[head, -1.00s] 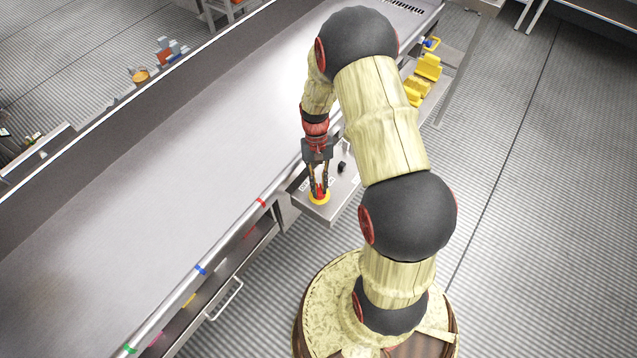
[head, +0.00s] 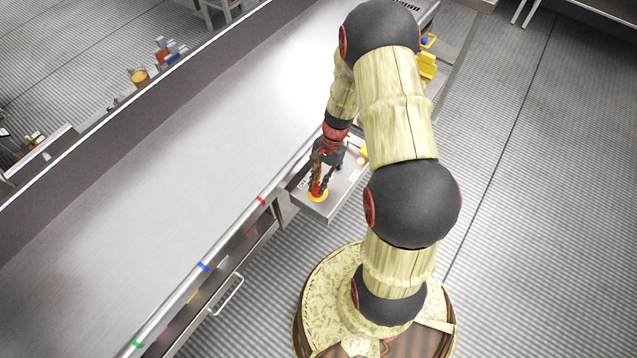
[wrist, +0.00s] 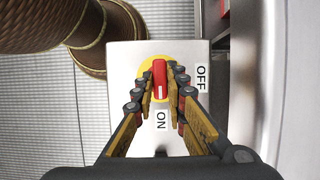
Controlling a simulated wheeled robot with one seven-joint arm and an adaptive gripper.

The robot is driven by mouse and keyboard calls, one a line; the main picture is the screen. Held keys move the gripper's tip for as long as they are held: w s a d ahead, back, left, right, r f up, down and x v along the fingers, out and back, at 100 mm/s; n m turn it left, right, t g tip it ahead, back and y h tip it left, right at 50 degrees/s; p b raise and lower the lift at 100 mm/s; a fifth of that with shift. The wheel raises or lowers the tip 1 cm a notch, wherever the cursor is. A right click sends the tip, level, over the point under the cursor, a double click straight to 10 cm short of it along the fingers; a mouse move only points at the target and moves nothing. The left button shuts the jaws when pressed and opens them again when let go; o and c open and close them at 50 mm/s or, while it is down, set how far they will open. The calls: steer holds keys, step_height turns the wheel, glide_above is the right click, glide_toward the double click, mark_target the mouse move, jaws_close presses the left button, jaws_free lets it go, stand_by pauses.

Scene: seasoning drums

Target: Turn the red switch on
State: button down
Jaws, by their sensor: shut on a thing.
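The red switch (wrist: 160,80) sits on a yellow disc (wrist: 147,67) on a grey metal panel (wrist: 122,58). In the wrist view its long red handle lies lengthwise, and its white-marked end points toward the ON label (wrist: 161,120). The OFF label (wrist: 201,77) is to the right of the disc. My gripper (head: 317,190) is at the switch, with one finger on each side of the handle, shut on it. In the head view the fingers hide most of the red handle; the yellow disc (head: 317,198) shows below them.
The panel stands beside the long steel table (head: 150,200), whose rail carries coloured bands. Yellow items (head: 427,66) lie farther back along the table's side. A drawer handle (head: 228,296) sticks out nearer the front. The floor to the right is clear.

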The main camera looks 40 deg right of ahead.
steer(key=shift+s+a+f, duration=0.25)
steer(key=shift+s, duration=0.15)
steer(key=c, duration=1.9)
jaws_free()
steer(key=shift+o, duration=0.5)
steer(key=shift+w, duration=0.1)
steer(key=shift+w+d+r, duration=0.15)
steer(key=shift+w, duration=0.05)
steer(key=shift+r, duration=0.1)
steer(key=shift+w+d+r, duration=0.15)
steer(key=shift+r, duration=0.2)
steer(key=v, duration=1.1)
steer(key=shift+o, duration=0.6)
